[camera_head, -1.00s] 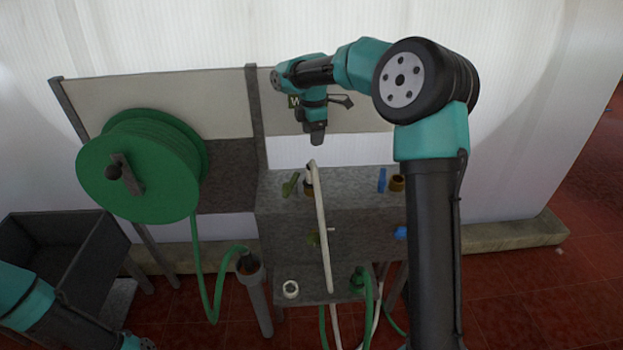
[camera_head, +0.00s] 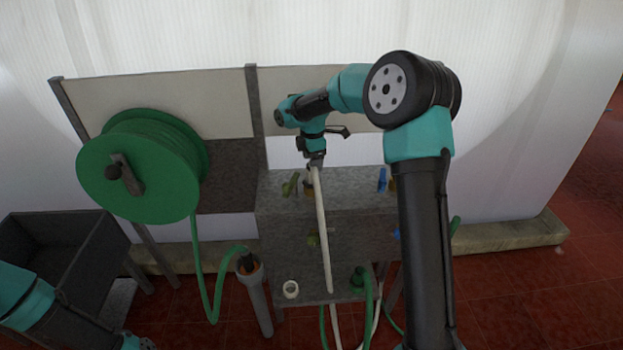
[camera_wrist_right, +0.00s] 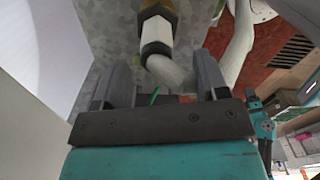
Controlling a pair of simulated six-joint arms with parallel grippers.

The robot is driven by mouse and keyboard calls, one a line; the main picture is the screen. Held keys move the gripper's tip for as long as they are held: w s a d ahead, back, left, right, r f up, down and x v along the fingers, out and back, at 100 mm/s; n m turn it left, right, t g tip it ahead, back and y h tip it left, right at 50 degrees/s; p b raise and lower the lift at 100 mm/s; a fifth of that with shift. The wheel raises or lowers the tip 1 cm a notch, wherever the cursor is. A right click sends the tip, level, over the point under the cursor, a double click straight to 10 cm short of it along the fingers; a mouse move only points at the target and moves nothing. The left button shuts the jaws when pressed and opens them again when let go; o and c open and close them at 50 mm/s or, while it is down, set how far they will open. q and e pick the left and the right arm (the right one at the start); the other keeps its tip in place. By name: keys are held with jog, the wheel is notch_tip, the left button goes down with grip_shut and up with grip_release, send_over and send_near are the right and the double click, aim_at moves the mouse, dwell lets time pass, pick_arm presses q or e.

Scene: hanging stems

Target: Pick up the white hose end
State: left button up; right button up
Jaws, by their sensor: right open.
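The white hose (camera_head: 322,235) runs from just under my right gripper (camera_head: 316,160) down the front of the grey bench. In the right wrist view, its white end fitting (camera_wrist_right: 157,32) sits against a brass tap outlet, and the hose (camera_wrist_right: 170,70) bends away below it. The open fingers of my right gripper (camera_wrist_right: 163,82) stand on either side of the hose bend, with gaps showing. The gripper hides the hose's top in the head view. My left arm shows only at the lower left, with its gripper out of view.
The grey bench (camera_head: 350,215) carries green and blue tap handles. A white ring (camera_head: 291,289) and green hose fitting (camera_head: 358,275) are on its lower shelf. A green hose reel (camera_head: 140,165) and dark bin (camera_head: 60,250) stand left. Another white hose (camera_wrist_right: 240,40) passes right of the fingers.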

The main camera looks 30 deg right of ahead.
aim_at(311, 178)
jog(key=shift+w+f, duration=0.15)
jog(key=shift+f, duration=1.15)
jog(key=shift+w+f, duration=0.1)
jog(key=shift+f, duration=1.15)
jog(key=shift+c, duration=0.4)
jog(key=c, duration=0.9)
